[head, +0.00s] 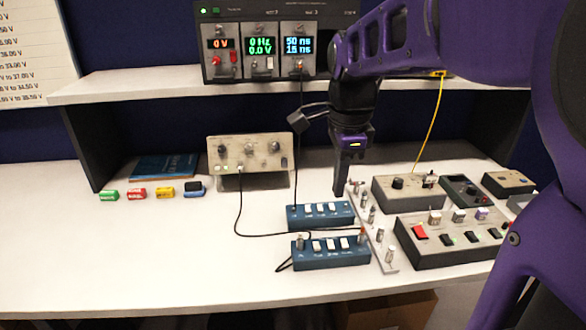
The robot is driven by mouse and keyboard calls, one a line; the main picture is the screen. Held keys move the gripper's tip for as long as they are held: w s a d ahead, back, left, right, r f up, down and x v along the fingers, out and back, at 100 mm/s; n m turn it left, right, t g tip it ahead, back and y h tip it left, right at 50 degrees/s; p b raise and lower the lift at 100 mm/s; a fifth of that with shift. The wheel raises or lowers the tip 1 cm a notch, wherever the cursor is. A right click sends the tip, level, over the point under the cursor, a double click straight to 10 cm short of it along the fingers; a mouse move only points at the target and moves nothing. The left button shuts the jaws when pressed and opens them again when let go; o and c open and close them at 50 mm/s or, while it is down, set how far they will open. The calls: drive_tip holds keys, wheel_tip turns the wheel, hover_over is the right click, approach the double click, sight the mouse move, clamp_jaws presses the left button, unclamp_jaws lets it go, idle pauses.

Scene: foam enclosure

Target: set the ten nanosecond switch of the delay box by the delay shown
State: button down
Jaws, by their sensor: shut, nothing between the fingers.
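Two blue boxes with rows of white switches lie on the bench, the rear box (345,219) and the front box (330,262). Which one is the delay box I cannot tell, and their labels and switch positions are too small to read. The display (298,47) on the rack shows two lines in ns: 50 ns above, and one that looks like 15 or 16 ns below. My gripper (349,187) points down, shut and empty, at the back right of the rear blue box. Whether it touches anything is unclear.
A rail with several metal connectors (388,262) lies right of the blue boxes. A grey switch panel (455,250) is further right. A beige instrument (250,160) stands behind, with a black cable trailing to the front box. The left bench is mostly clear.

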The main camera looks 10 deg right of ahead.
sight(330, 240)
idle(0.4)
drive_tip(key=f+b, duration=0.1)
drive_tip(key=f, duration=0.3)
drive_tip(key=w+f+b, duration=0.1)
drive_tip(key=f, duration=0.4)
drive_tip(key=f+b, duration=0.1)
drive_tip(key=f, duration=0.3)
drive_tip(key=shift+w+f, duration=0.35)
drive_tip(key=shift+f, duration=0.05)
drive_tip(key=shift+f, duration=0.1)
